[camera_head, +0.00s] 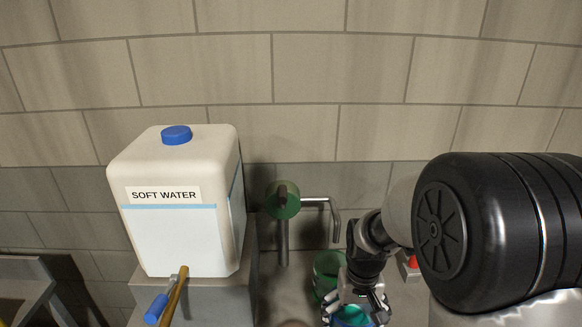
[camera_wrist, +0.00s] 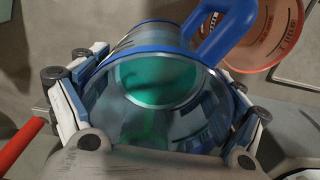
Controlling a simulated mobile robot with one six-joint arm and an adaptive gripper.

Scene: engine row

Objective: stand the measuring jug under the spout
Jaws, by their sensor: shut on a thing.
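The measuring jug (camera_wrist: 170,112) is clear blue with a blue rim and a blue handle (camera_wrist: 222,28). It fills the middle of the wrist view, and green shows through it. My gripper (camera_wrist: 155,110) is shut on it, one finger on each side. In the head view my gripper (camera_head: 356,300) is at the bottom, right of centre, with the jug (camera_head: 350,318) partly hidden below it. A bent grey pipe spout (camera_head: 335,222) comes from a green-headed post (camera_head: 282,200). Its end is above and slightly left of my gripper in the picture; the depth between them is unclear.
A green container (camera_head: 327,268) is just behind my gripper. An orange container (camera_wrist: 272,35) is beside the jug. A black drum (camera_head: 500,230) is at right.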

